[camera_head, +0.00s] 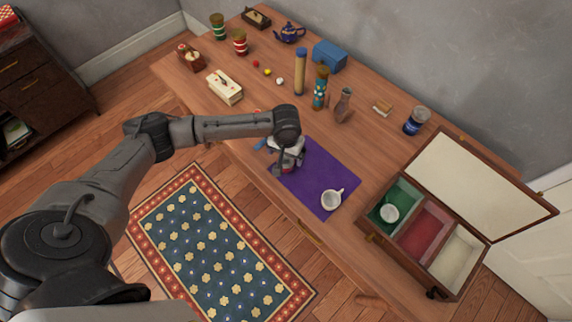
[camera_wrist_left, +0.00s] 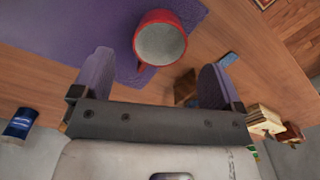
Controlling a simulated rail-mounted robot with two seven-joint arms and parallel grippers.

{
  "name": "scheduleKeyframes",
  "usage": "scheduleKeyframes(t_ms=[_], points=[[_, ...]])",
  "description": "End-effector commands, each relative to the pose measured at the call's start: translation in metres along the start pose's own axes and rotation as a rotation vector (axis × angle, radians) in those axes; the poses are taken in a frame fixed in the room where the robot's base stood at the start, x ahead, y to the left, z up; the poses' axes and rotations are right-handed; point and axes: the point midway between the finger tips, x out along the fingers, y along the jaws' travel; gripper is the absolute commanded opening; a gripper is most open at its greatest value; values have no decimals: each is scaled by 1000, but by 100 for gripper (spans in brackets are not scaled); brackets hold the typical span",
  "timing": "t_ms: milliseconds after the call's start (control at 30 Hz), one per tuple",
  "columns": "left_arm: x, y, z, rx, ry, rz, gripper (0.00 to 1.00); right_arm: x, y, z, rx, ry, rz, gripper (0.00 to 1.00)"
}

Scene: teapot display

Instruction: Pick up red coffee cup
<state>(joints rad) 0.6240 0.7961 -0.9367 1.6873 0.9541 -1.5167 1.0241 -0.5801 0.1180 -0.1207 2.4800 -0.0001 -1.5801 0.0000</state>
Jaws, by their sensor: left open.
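A red coffee cup (camera_wrist_left: 181,57) with a pale inside stands upright at the top middle of the left wrist view, its handle toward the gripper. It is on or at the edge of the purple mat (camera_head: 318,178). In the head view I cannot make it out; my gripper and wrist cover that area. My left gripper (camera_head: 285,163) is over the mat's upper left part. In the left wrist view its fingers (camera_wrist_left: 157,68) are open and spread wider than the cup, with nothing held. My right gripper is not in view.
A white cup (camera_head: 328,201) stands on the mat's lower part. An open box (camera_head: 485,240) with green, red and white compartments is at right, a cup (camera_head: 389,212) in the green one. Tins, bottles and a blue teapot (camera_head: 290,33) stand along the back.

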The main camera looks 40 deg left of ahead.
Motion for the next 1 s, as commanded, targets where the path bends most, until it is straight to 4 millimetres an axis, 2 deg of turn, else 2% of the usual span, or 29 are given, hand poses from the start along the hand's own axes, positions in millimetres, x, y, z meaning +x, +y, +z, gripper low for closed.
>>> scheduleKeyframes(t_ms=[267,667,900,1000], points=[[11,0,0,0,0,-1,92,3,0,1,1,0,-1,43],[56,0,2,1,0,0,92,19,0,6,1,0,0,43],[58,0,2,1,1,-1,92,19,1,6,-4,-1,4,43],[58,0,2,1,1,-1,84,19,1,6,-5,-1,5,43]])
